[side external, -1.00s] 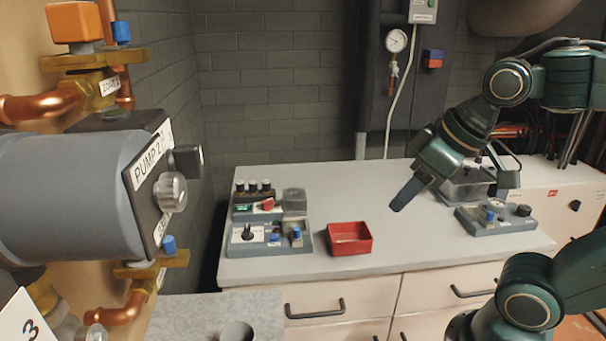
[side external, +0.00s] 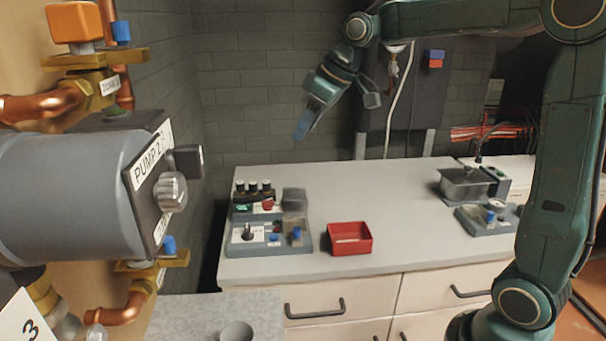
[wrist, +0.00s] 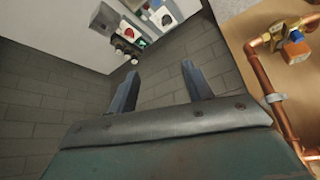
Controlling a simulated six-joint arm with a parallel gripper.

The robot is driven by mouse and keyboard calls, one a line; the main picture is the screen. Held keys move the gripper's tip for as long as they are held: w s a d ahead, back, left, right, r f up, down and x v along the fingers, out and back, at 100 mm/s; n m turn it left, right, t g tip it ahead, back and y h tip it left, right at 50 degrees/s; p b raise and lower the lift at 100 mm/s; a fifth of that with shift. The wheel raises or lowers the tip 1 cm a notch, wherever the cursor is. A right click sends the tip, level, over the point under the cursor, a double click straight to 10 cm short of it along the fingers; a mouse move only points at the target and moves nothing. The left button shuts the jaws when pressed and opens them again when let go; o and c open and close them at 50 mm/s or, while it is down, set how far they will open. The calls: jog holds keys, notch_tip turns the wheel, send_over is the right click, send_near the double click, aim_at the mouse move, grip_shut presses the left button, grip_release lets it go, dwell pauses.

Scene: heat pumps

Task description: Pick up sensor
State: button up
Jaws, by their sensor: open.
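My gripper (side external: 305,128) is open and empty, high above the back left of the grey worktop (side external: 375,195), pointing down and to the left. In the wrist view its two fingers (wrist: 160,85) stand apart with only the grey brick wall between them. I cannot make out for certain which object is the sensor. A red open tray (side external: 350,251) stands near the front of the worktop, below and to the right of my gripper; a pale patch shows inside it, too small to tell.
Control boxes with knobs and buttons (side external: 270,249) stand left of the tray; they also show in the wrist view (wrist: 150,20). A metal basin (side external: 464,194) and another panel (side external: 489,228) stand at the right. A grey pump (side external: 70,190) and copper pipes fill the left foreground. The worktop's middle is clear.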

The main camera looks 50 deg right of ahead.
jog(key=w+d+f+n+y, duration=0.1)
jog(key=w+d+f, duration=0.2)
jog(key=w+d, duration=0.15)
jog(key=w+d+f+n, duration=0.1)
jog(key=w+d+f, duration=0.15)
jog(key=w, duration=0.35)
jog(key=n, duration=0.1)
send_near(268, 181)
jog(key=shift+y, duration=0.4)
jog(key=shift+d+x, duration=0.2)
jog(key=shift+x, duration=0.9)
jog(key=shift+d+x, duration=0.2)
jog(key=shift+x, duration=0.85)
jog(key=shift+f, duration=0.2)
jog(key=shift+x, duration=2.5)
jog(key=shift+a, duration=0.1)
grip_shut()
